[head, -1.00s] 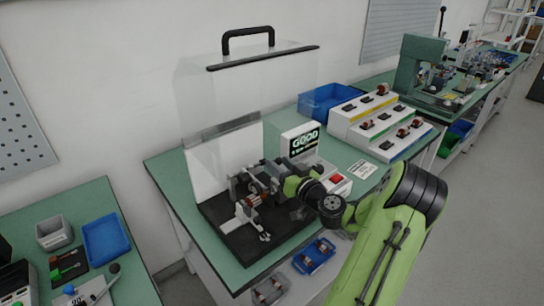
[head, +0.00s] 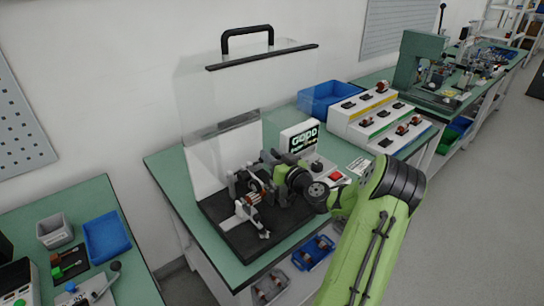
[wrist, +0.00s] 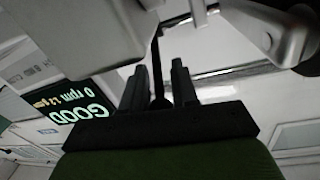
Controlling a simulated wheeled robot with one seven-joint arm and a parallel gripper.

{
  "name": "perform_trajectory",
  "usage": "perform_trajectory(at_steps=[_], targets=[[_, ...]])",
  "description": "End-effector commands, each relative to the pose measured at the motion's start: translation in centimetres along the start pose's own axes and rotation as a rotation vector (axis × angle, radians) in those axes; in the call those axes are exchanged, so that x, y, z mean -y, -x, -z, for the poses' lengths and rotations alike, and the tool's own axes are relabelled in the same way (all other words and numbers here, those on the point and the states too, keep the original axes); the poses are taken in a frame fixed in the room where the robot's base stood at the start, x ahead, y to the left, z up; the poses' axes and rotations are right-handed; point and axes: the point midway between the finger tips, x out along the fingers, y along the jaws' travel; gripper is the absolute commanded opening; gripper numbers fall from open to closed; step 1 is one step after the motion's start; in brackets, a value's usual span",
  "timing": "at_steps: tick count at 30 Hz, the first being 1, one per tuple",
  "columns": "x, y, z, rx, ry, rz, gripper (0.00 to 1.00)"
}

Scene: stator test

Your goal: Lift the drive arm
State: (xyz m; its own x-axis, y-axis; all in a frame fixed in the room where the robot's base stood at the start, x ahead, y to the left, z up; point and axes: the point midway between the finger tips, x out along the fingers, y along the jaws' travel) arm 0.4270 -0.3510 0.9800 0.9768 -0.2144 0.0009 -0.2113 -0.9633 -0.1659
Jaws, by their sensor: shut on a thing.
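The stator test rig sits on a black base plate (head: 240,239) on the green bench, under a raised clear guard. My gripper (head: 266,168) is low over the rig, at its right side. In the wrist view its two dark fingers (wrist: 157,82) stand either side of a thin black bar (wrist: 157,65), which appears to be part of the drive arm. Grey metal parts of the rig (wrist: 85,35) fill the upper part of that view. The exact contact is hard to see, and my wrist hides much of the drive arm in the head view. A stator with copper colouring (head: 253,198) sits in the rig.
A display reading GOOD (head: 299,138) stands behind my wrist, with 0 rpm in the wrist view (wrist: 65,105). The guard's black handle (head: 247,31) is above. A stepped white rack (head: 375,118) and a blue bin (head: 328,98) are to the right.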

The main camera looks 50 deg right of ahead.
Motion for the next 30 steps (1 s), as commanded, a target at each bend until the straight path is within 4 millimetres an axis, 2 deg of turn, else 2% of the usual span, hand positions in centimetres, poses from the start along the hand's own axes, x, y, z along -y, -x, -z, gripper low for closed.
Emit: perform_trajectory(at_steps=[5, 10, 16, 28, 29, 30], targets=[[0.1, -0.1, 0.3, 0.021, 0.004, -0.001, 0.00], [0.5, -0.6, 1.2, 0.128, 0.017, -0.015, 0.00], [0.5, -1.1, 1.3, 0.247, 0.028, -0.036, 0.00], [0.3, -1.2, 0.9, 0.274, 0.028, -0.046, 0.00], [0.3, -1.2, 0.9, 0.274, 0.028, -0.046, 0.31], [0.3, -1.2, 0.9, 0.274, 0.028, -0.046, 0.38]])
